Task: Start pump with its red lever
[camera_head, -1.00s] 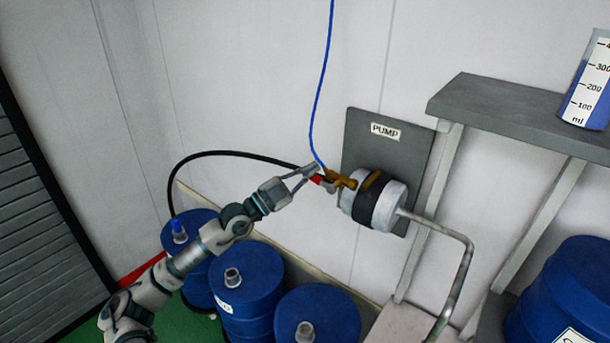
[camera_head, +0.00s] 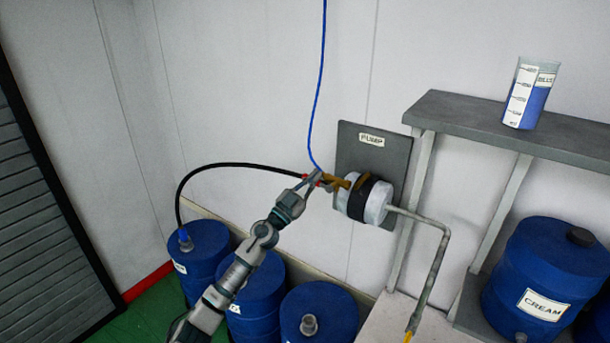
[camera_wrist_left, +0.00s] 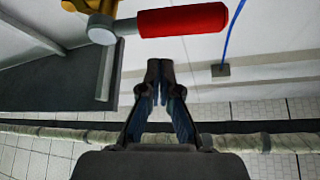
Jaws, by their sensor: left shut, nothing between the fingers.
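The pump (camera_head: 376,204) is a white and black cylinder on a grey wall plate labelled PUMP. A brass valve (camera_head: 338,182) sits on its left side. The red lever (camera_wrist_left: 183,20) lies level across the top of the left wrist view, joined to a silver hub at its left end. In the head view the lever is small and mostly hidden by my left gripper (camera_head: 318,178). My left gripper is shut and empty by the lever; its fingertips (camera_wrist_left: 160,68) show below the red handle in the wrist view, not around it. My right gripper is not in view.
Blue drums (camera_head: 322,312) stand below my arm. A grey shelf (camera_head: 465,117) at right bears a measuring jug (camera_head: 526,95) with blue liquid. A CREAM drum (camera_head: 545,265) stands lower right.

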